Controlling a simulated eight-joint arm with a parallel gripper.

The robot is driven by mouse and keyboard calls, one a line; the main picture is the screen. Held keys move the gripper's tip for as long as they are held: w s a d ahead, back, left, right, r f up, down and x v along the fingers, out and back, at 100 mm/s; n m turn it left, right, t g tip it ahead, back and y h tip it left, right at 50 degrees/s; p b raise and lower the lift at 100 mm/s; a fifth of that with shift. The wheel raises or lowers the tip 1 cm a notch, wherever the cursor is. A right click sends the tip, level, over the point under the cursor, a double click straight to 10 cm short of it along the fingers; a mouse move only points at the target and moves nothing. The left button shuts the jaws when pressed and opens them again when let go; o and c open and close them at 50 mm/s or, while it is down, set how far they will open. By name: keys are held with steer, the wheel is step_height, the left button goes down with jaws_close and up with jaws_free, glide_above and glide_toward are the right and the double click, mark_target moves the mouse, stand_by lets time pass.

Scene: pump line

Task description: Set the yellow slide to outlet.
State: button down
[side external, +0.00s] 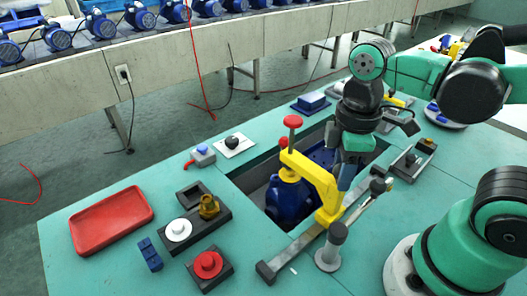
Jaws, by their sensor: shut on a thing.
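The yellow slide (323,183) is a bent bracket on a long grey rail (295,250) that runs along the near side of a rectangular opening in the table. Its arm reaches left over a blue pump (289,199) in the opening. A post with a red knob (293,122) rises at the arm's far end. My gripper (346,182) points down at the slide's right side and is shut on it. The fingertips are partly hidden, so the exact grip is unclear. I cannot make out a mark for the outlet.
A red tray (111,220), a red knob on a dark block (208,265) and a white disc (178,230) lie at left. A grey post (332,245) stands close to the rail, with a black-knobbed lever (378,187) nearby. The table is clear at front left.

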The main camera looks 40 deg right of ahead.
steer(key=shift+c, duration=2.3)
jaws_free()
steer(key=shift+r, duration=2.8)
steer(key=shift+f, duration=0.15)
step_height(320, 180, down, 5)
steer(key=shift+r, duration=0.15)
steer(key=shift+a+f, duration=0.2)
steer(key=shift+a, duration=1)
steer(key=shift+a+f, duration=0.15)
steer(key=shift+a, duration=1)
steer(key=shift+d, duration=0.1)
